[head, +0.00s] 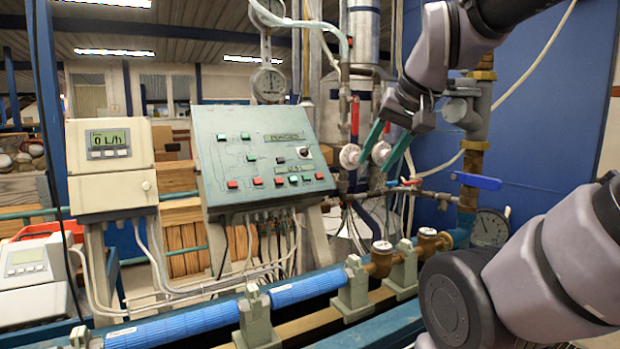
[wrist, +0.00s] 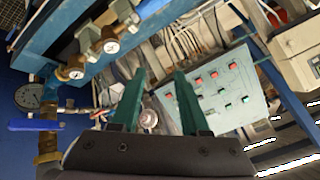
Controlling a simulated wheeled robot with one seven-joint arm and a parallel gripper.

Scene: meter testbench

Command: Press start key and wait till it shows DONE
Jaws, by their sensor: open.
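The sloped green control panel (head: 235,160) stands left of centre in the head view, with green and red keys, a black knob (head: 303,152) and two small displays, the upper one (head: 285,137) and the lower one (head: 294,169). Their text is too small to read surely, and I cannot tell which key is start. The panel also shows in the wrist view (wrist: 240,78), right of the fingers. My gripper (head: 374,160) is open and empty, its two green fingers pointing down to the right of the panel, apart from it. It shows in the wrist view (wrist: 160,75).
A beige meter box (head: 110,190) at left reads 0 L/h. Pipes, white round valves (head: 349,156) and a blue lever (head: 476,181) crowd the area around my gripper. Blue pipes (head: 310,285) with brass meters run along the front. A pressure gauge (head: 490,228) is at right.

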